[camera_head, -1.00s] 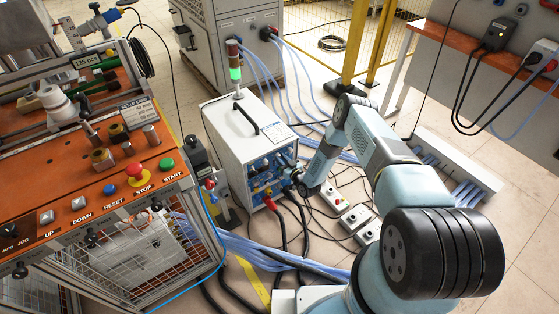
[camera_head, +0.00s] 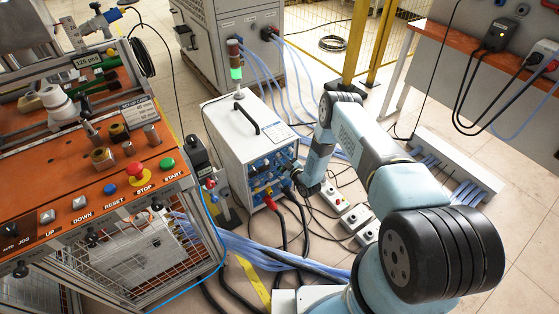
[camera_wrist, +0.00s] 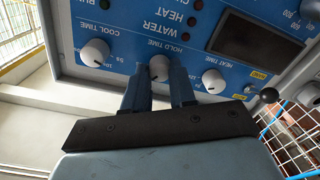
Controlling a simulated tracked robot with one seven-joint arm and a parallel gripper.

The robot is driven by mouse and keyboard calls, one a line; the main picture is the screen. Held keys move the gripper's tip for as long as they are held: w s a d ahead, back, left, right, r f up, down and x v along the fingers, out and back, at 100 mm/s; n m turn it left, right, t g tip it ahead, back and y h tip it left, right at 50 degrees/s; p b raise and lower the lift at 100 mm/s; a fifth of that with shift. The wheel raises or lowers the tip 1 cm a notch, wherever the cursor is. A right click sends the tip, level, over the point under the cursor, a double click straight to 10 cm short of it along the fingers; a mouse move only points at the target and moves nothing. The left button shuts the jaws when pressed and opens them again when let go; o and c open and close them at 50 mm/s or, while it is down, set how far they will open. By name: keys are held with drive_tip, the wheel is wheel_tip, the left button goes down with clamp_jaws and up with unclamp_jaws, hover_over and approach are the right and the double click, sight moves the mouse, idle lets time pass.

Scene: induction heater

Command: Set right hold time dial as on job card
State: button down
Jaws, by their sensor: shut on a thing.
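The induction heater (camera_head: 228,135) is a white box with a blue front panel, which shows upside down in the wrist view (camera_wrist: 120,22). The white hold time dial (camera_wrist: 159,66) is the middle of three dials in a row. My gripper (camera_wrist: 158,78) has its two dark blue fingers on either side of this dial and is shut on it. The dial's lower part is partly hidden between the fingers, and its pointer setting is not readable.
The cool time dial (camera_wrist: 95,52) and heat time dial (camera_wrist: 213,80) sit close to either side of my fingers. A black ball-ended lever (camera_wrist: 268,96) is to the right.

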drive_tip(key=shift+s+f+n+h, duration=0.1)
drive_tip(key=shift+n+h, duration=0.05)
drive_tip(key=shift+n, duration=3.2)
drive_tip(key=shift+s+f+n+h, duration=0.1)
drive_tip(key=shift+s+f+n, duration=0.05)
drive_tip(key=shift+n, duration=3.25)
drive_tip(key=shift+s+f+n+h, duration=0.1)
drive_tip(key=shift+n+h, duration=0.05)
drive_tip(key=shift+n, duration=3.2)
drive_tip(key=shift+w, duration=0.1)
drive_tip(key=c, duration=0.9)
unclamp_jaws()
drive_tip(key=shift+r+t, duration=0.15)
drive_tip(key=shift+t, duration=0.15)
drive_tip(key=shift+w+a, duration=0.1)
drive_tip(key=v, duration=1.3)
drive_tip(key=shift+s+d, duration=0.25)
drive_tip(key=shift+s, duration=0.1)
